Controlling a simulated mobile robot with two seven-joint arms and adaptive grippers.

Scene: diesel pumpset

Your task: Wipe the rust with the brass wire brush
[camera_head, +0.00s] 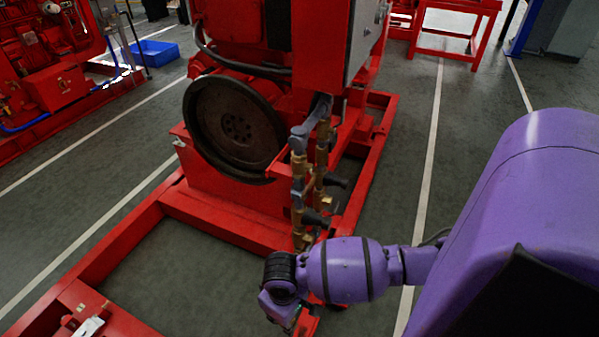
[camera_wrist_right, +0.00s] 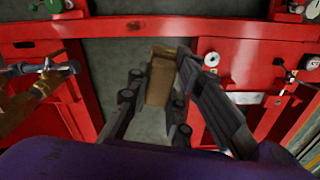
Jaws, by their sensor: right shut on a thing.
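My right gripper (camera_wrist_right: 157,92) is in the right wrist view, its dark fingers on either side of a tan-brown block (camera_wrist_right: 161,76). The gripper is shut on this block, which looks like the brush's handle; no wire bristles can be made out. In the head view my right arm reaches in from the right, and its wrist is low in front of the red engine frame. The brush cannot be made out there. A round flywheel (camera_head: 238,125) with a brown, rusty-looking face is on the engine, up and left of my wrist. My left gripper is not in view.
Brass valves and pipes (camera_head: 299,196) stand upright between the flywheel and my right wrist. Red base rails (camera_head: 225,220) surround the engine. A white-handled part (camera_head: 90,326) lies on the rail at lower left. A blue bin (camera_head: 153,53) is on the open grey floor behind.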

